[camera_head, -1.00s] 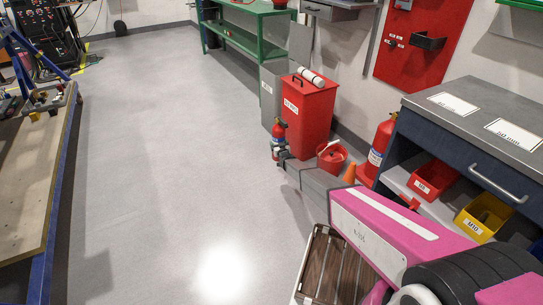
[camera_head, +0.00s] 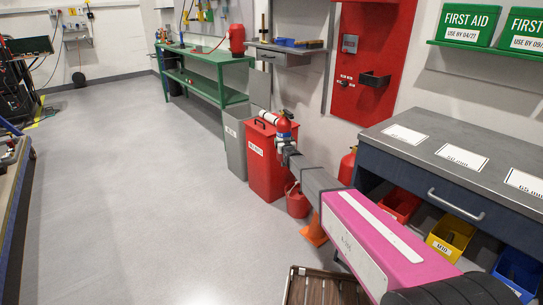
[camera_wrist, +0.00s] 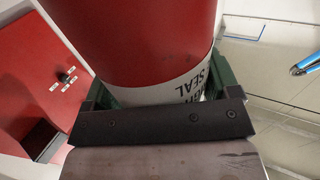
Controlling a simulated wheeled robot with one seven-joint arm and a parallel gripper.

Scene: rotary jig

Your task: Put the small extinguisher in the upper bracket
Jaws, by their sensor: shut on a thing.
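The small extinguisher (camera_head: 284,128) is red with a pale band and is held upright at the end of my arm. My gripper (camera_head: 284,144) is shut on it. In the wrist view the red body with its white label (camera_wrist: 140,40) fills the top middle, between the green fingers of my gripper (camera_wrist: 165,94). A red wall panel (camera_head: 372,60) carries a small grey bracket (camera_head: 350,43) higher up and a wider black bracket (camera_head: 375,79) lower right. The extinguisher is left of and below both in the head view, apart from the panel.
A red bin (camera_head: 265,165) stands behind the extinguisher, with a red bucket (camera_head: 297,203) and orange cone (camera_head: 315,232) nearby. A larger extinguisher (camera_head: 347,168) stands by the grey-topped workbench (camera_head: 455,135). A shelf (camera_head: 290,48) hangs left of the panel. The floor at left is clear.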

